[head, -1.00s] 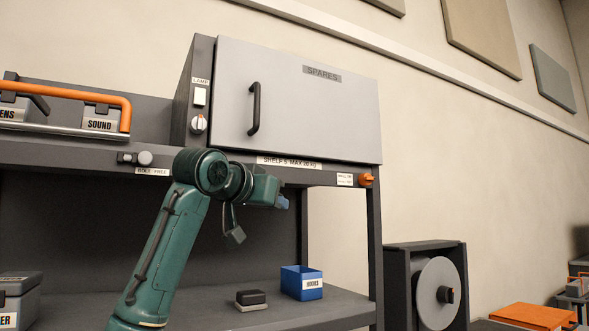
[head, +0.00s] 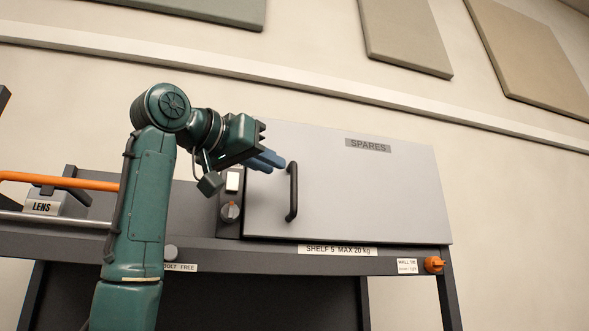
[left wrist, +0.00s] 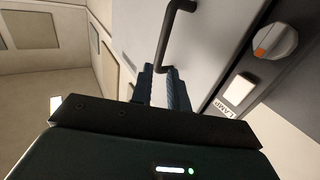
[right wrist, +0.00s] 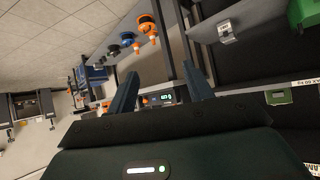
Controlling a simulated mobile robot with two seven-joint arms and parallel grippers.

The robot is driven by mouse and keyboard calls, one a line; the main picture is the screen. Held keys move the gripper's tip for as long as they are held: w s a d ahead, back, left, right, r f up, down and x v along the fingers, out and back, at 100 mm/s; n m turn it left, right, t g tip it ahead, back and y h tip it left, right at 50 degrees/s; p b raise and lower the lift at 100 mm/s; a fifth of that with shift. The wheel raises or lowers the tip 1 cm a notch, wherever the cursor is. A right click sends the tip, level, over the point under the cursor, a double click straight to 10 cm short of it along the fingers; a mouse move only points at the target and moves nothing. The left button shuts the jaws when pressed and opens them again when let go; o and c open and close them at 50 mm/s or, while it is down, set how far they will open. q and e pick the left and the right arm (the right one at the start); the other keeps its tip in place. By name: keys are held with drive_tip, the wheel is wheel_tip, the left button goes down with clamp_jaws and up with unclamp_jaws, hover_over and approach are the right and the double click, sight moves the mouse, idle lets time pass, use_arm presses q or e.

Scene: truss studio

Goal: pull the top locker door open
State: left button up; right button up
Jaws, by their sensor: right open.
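The top locker door (head: 350,195) is a pale grey panel labelled SPARES, and it looks closed. Its dark bar handle (head: 293,192) stands near the door's left edge. My left gripper (head: 283,163) is at the upper end of the handle, its blue fingers pointing right. In the left wrist view, the handle (left wrist: 172,35) runs down to the left gripper's close-set fingertips (left wrist: 161,68). I cannot tell whether they grip it or are just short of it. My right gripper (right wrist: 160,82) shows only in its wrist view, open and empty, away from the locker.
The locker stands on a dark shelf (head: 385,265) with an orange knob (head: 434,264) at its right end. A lamp switch (head: 233,181) and a dial (head: 230,211) are left of the door. Wall panels hang above.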

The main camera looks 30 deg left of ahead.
sight(292, 174)
use_arm(q)
drive_tip(key=w, duration=0.2)
drive_tip(key=w+p, duration=0.1)
drive_tip(key=w, duration=0.2)
drive_tip(key=w+d+p, duration=0.1)
drive_tip(key=w, duration=0.1)
drive_tip(key=shift+w, duration=0.15)
drive_tip(key=shift+c, duration=0.5)
clamp_jaws()
